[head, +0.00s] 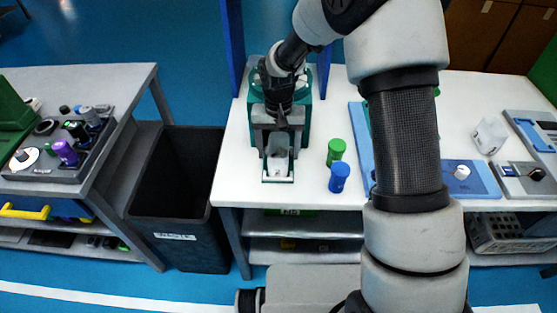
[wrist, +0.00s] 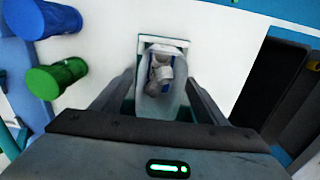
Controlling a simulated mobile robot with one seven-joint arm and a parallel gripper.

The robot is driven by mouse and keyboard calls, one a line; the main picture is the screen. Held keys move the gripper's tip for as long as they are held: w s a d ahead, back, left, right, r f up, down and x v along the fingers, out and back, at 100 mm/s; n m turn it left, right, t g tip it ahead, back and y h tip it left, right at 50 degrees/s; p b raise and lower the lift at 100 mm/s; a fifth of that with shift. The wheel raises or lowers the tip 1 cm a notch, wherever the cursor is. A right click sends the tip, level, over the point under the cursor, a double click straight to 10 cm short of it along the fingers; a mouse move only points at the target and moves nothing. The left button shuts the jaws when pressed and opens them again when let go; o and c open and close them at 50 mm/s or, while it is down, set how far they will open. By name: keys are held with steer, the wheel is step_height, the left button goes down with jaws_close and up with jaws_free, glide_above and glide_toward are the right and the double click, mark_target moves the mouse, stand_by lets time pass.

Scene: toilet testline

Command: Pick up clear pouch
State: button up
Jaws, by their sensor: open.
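The clear pouch (head: 278,163), greyish and see-through with pale contents, sits in a small teal-and-white holder (head: 278,180) at the front of a teal machine on the white table. In the wrist view the pouch (wrist: 158,98) lies between the fingers, in front of the holder's pale plate (wrist: 176,22). My gripper (head: 279,150) points down over the holder, with one finger on each side of the pouch. In the wrist view my gripper (wrist: 160,84) is open, with gaps visible beside the pouch. The pouch's lower end is partly hidden by the gripper body.
A green cylinder (head: 336,151) and a blue cylinder (head: 339,177) stand close to the right of the holder. A black bin (head: 180,190) stands left of the table. Blue trays and a white crumpled item (head: 489,135) are at the right.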

steer(key=shift+f, duration=0.45)
steer(key=c, duration=1.2)
steer(key=shift+r, duration=0.2)
